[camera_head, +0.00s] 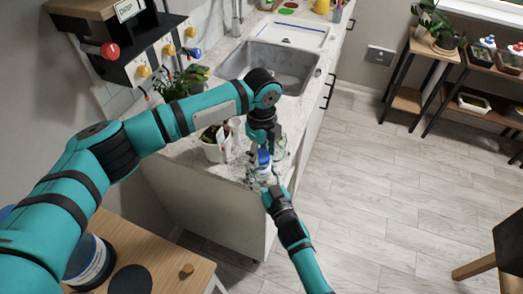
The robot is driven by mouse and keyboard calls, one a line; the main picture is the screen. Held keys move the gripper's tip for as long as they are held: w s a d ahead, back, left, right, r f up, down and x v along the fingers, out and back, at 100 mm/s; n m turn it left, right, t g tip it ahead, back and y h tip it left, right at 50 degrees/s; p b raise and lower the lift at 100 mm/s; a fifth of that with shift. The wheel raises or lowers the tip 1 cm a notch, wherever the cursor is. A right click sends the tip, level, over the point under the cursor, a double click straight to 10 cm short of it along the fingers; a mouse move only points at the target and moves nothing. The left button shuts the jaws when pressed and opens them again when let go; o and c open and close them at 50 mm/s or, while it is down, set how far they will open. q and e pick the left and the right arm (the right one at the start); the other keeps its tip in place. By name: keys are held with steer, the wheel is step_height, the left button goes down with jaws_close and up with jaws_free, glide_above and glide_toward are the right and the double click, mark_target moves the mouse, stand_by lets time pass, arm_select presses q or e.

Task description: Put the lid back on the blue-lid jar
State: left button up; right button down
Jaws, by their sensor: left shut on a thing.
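The blue lid (264,157) shows just below my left gripper (263,147), which points down and is shut on it. The clear jar (261,174) is directly under the lid, near the front end of the counter. I cannot tell whether the lid rests on the jar's rim or is slightly above it. My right gripper (266,188) comes from below and reaches the jar's near side. Its fingers are too small and overlapped to tell whether they are closed on the jar.
A sink (268,67) lies farther back. A wooden table (190,255) is at the lower left. The floor on the right is open.

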arm_select(q)
steer(key=shift+f, duration=0.6)
stand_by(0.3)
steer(key=m, duration=0.5)
steer(key=shift+m, duration=0.3)
steer(key=m, duration=0.4)
steer(key=shift+a, duration=0.1)
steer(key=m, duration=0.9)
steer(key=shift+m, duration=0.4)
steer(key=o, duration=0.7)
steer(key=shift+a, duration=0.1)
